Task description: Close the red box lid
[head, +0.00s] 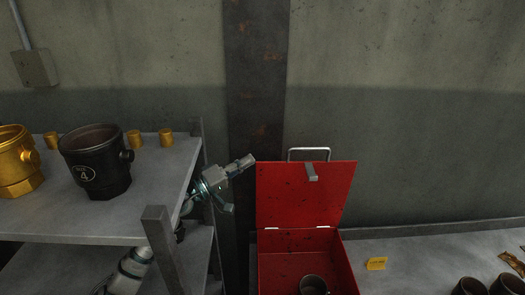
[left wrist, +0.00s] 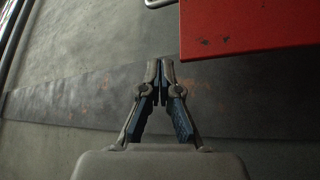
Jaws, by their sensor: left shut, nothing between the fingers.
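The red box (head: 295,242) stands on the bench with its lid (head: 305,197) raised open toward the wall. The lid has a metal handle (head: 309,153) at its top and a latch (head: 312,172) on its inner face. A dark cup (head: 313,285) is inside the box. My left gripper (head: 249,160) is shut and empty, just left of the lid's upper left corner, seemingly apart from it. In the left wrist view the shut fingers (left wrist: 160,64) show with the red lid (left wrist: 250,25) at the upper right. My right gripper is not seen.
A grey metal shelf (head: 120,215) at left holds a black pot (head: 96,165), a gold pot (head: 15,165) and small gold pieces (head: 166,137). Its post (head: 161,245) stands close to my left arm. A yellow tag (head: 376,263) and dark cups (head: 470,287) are on the bench at right.

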